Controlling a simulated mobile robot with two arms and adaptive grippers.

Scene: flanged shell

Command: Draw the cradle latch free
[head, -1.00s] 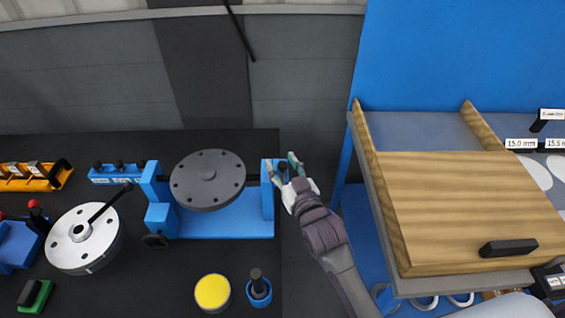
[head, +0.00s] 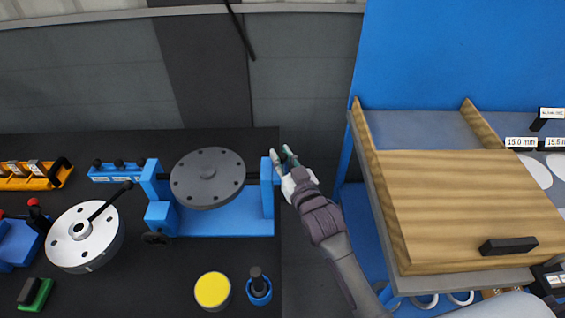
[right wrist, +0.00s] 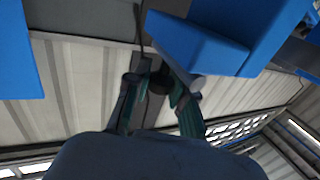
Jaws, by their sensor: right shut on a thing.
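The blue cradle (head: 232,222) stands on the dark bench and carries a dark grey round flanged shell (head: 207,180) between its two upright posts. My right gripper (head: 282,155) is at the outer side of the cradle's right post (head: 267,195). In the right wrist view the gripper (right wrist: 158,92) is shut on a small dark knob, which I take for the cradle latch (right wrist: 160,78). Blue cradle parts (right wrist: 205,45) show close beside the fingers there. How far the latch sits in the post is hidden. My left gripper is not in view.
A white round flange with a black bar (head: 84,240) is left of the cradle. A yellow-topped round part (head: 212,290) and a blue holder with a black peg (head: 259,290) lie in front. A wooden slanted board (head: 460,205) stands to the right, beyond a gap.

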